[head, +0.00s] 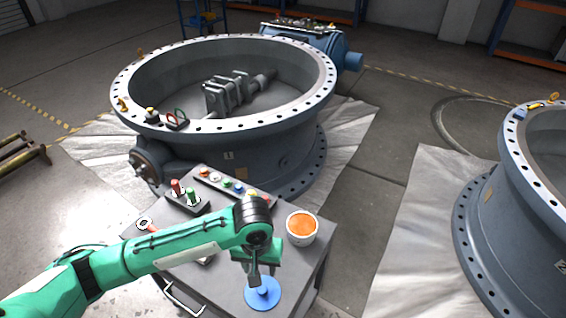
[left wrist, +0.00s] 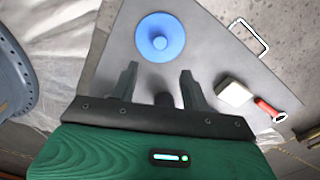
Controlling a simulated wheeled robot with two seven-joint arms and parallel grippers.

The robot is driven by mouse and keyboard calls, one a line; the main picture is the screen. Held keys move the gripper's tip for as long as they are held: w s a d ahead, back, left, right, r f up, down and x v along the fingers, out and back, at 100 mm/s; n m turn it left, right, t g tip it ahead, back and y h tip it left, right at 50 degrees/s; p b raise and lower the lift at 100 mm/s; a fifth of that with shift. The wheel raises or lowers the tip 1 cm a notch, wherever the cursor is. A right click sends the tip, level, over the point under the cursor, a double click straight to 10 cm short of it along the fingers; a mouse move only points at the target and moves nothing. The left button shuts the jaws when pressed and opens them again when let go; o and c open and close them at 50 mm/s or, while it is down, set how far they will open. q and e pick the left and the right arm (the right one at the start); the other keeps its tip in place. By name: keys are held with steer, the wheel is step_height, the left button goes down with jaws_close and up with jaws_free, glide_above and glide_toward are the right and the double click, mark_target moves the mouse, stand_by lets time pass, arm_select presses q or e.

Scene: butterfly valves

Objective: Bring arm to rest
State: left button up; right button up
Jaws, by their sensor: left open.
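My left arm reaches in from the left in the head view, over the grey cart top (head: 222,285). My left gripper (head: 254,284) points down above a blue round disc with a knob (head: 263,293). In the left wrist view the open left gripper (left wrist: 158,78) has nothing between its fingers. The blue disc (left wrist: 160,37) lies on the cart beyond the fingertips, apart from them. My right gripper does not show in either view.
A white tub with orange contents (head: 302,228) stands on the cart, right of my arm. A strip of coloured knobs (head: 232,186) lies at the cart's back. Large valve bodies (head: 225,135) (head: 510,205) stand behind and right. A brush (left wrist: 250,97) lies on the cart.

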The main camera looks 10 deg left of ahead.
arm_select(q)
steer(key=s+d+m+t+h, duration=0.2)
steer(key=s+d+m+h, duration=0.1)
steer(key=s+d, duration=0.2)
steer(key=s+a+f+t+y, duration=0.1)
steer(key=s+a+f, duration=0.1)
steer(key=s+a, duration=0.5)
steer(key=s+a+f+t+y, duration=0.15)
steer(key=s+a, duration=0.25)
steer(key=a, duration=0.5)
step_height(320, 180, down, 29)
steer(key=g+p, duration=0.2)
steer(key=p, duration=0.1)
steer(key=s+a+f+g+p, duration=0.1)
steer(key=s+a+f, duration=0.1)
steer(key=s+f, duration=1.5)
steer(key=shift+s+a+p, duration=0.4)
steer(key=shift+s, duration=0.8)
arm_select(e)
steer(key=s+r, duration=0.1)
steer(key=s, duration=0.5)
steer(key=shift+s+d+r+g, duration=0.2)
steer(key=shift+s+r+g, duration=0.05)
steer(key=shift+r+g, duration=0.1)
